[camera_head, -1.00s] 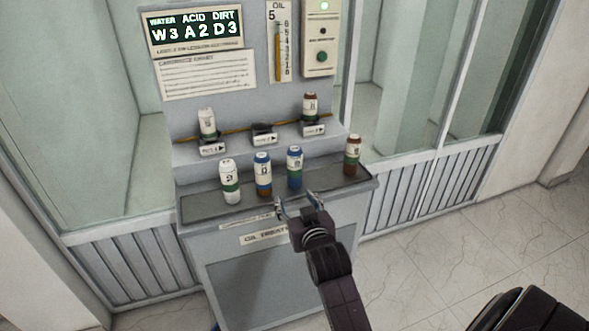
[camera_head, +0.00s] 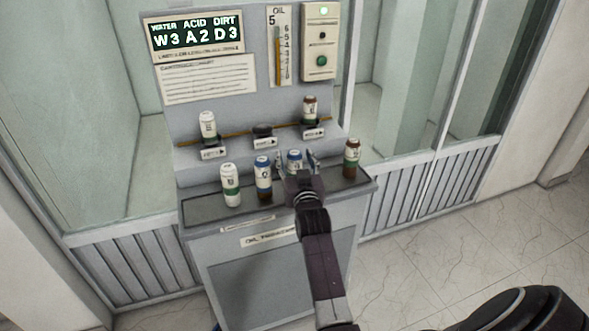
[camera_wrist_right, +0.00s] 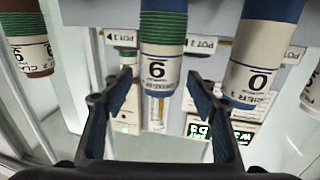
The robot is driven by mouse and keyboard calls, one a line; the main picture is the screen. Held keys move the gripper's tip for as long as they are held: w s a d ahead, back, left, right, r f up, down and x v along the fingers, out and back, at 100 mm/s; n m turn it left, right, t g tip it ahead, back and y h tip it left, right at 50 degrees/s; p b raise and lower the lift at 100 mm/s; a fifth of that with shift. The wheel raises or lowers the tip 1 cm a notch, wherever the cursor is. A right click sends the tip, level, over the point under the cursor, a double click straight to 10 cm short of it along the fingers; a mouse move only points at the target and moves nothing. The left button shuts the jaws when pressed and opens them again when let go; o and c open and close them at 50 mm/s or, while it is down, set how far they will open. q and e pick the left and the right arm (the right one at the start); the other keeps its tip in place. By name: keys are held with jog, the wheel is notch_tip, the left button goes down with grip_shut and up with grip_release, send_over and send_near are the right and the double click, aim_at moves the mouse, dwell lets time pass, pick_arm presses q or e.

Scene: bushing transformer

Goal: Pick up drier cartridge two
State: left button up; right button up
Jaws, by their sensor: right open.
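Several cartridges stand upright on the cabinet's front tray. My right gripper (camera_head: 297,160) is open, with its fingers either side of a blue-capped cartridge (camera_head: 294,156) third from the left. In the right wrist view, which is upside down, this cartridge (camera_wrist_right: 163,62) has a green ribbed band and a white label, between the open fingers (camera_wrist_right: 160,92). No grip shows. Left of it in the head view is another blue-capped cartridge (camera_head: 263,177) with a brown lower part. My left gripper is out of view.
Behind, a white cartridge (camera_head: 207,126) and a brown one (camera_head: 310,110) stand on the ledge; the middle pot (camera_head: 263,131) is empty.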

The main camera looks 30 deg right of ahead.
jog(key=shift+w+d, duration=0.25)
jog(key=shift+w, duration=0.25)
jog(key=shift+c, duration=0.5)
grip_shut()
